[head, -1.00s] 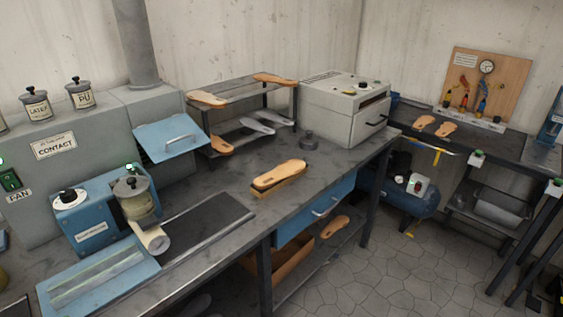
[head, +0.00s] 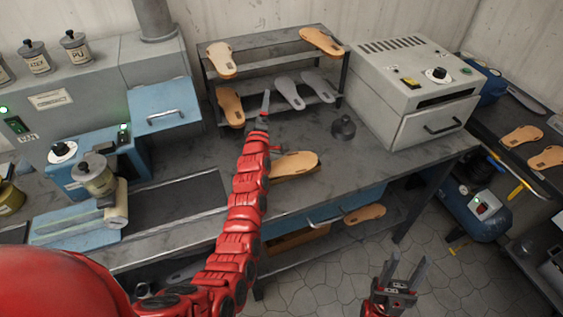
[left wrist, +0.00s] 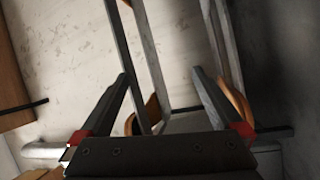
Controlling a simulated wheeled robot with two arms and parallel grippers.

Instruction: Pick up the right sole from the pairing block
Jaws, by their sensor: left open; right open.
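A tan sole (head: 296,162) lies on the pairing block (head: 293,177) on the grey bench. My left arm hides their left part, and little of the block shows. My left gripper (head: 265,104) is raised beyond the block, near the rack, and looks edge-on. In the left wrist view its two fingers (left wrist: 166,100) are spread with nothing held between them. My right gripper (head: 398,272) is open and empty, low in front of the bench and to the right of the block.
A two-level rack (head: 275,64) with tan and grey soles stands behind the block. A dark knobbed weight (head: 344,128) and a grey oven-like box (head: 415,85) stand to the right. A blue press (head: 95,180) is at left. Another sole (head: 364,214) lies on the lower shelf.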

